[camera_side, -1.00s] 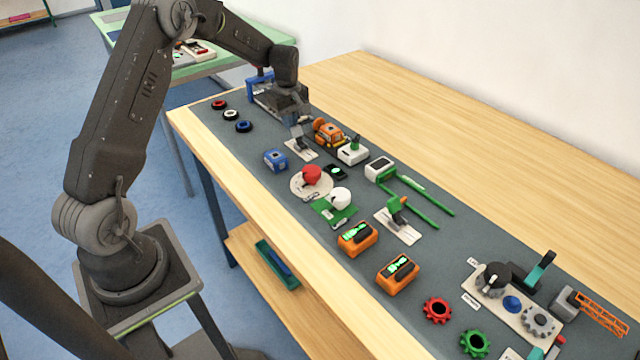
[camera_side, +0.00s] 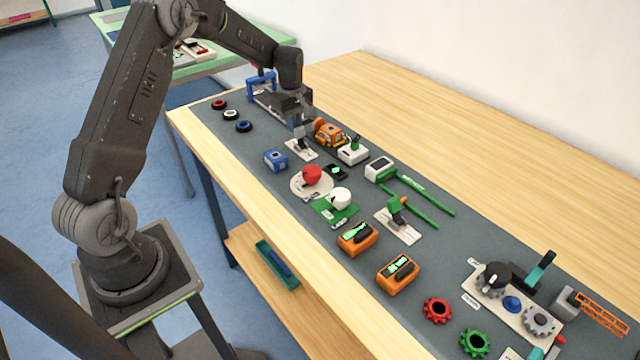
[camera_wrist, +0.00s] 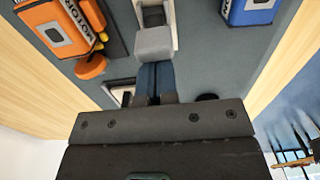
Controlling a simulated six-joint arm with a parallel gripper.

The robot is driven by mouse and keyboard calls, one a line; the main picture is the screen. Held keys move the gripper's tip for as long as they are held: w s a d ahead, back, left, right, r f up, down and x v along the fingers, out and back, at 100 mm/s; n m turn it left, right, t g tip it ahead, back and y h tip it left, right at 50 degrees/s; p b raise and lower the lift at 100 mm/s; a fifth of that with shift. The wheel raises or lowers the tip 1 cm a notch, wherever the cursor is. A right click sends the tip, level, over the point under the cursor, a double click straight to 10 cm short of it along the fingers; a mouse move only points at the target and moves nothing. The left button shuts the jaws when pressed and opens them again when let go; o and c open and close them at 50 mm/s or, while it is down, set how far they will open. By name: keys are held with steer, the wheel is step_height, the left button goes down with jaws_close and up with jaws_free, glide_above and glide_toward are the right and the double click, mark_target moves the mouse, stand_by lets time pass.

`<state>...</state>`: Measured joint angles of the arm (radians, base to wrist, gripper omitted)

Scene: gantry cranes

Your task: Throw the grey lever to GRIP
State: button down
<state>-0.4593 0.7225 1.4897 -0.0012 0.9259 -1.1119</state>
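The grey lever stands on a pale plate (camera_side: 301,150) near the far left end of the grey mat in the side view. In the wrist view its blocky grey head (camera_wrist: 153,42) is just beyond my fingertips, with the pale plate (camera_wrist: 162,14) behind it. My gripper (camera_side: 300,126) points down close over the lever; its dark fingers (camera_wrist: 154,72) lie side by side with only a thin seam between them, holding nothing. The fingertips are at or very near the lever head; contact cannot be told. The GRIP marking cannot be read.
An orange motor unit (camera_side: 328,133) stands close right of the lever, and a blue box (camera_side: 276,160) stands in front. A blue frame (camera_side: 262,84) is behind my gripper. A white box with a green lever (camera_side: 352,153) is further right. Several rings lie left.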

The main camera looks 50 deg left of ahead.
steer(key=shift+a+f, duration=0.1)
steer(key=shift+f, duration=0.15)
step_height(320, 180, up, 7)
steer(key=shift+r, duration=0.15)
stand_by(0.4)
stand_by(0.4)
steer(key=s+d+r+m+t, duration=0.3)
steer(key=s+d+r+m, duration=0.7)
steer(key=d+r, duration=0.35)
steer(key=s+d+m+t, duration=0.1)
steer(key=s+d+m, duration=0.3)
steer(key=s, duration=0.4)
steer(key=s+d+f+m+t, duration=0.1)
steer(key=s+d+m, duration=0.3)
steer(key=s, duration=0.5)
steer(key=shift+d+t, duration=0.3)
steer(key=shift+d, duration=0.55)
steer(key=c, duration=1.8)
jaws_free()
steer(key=shift+f, duration=0.1)
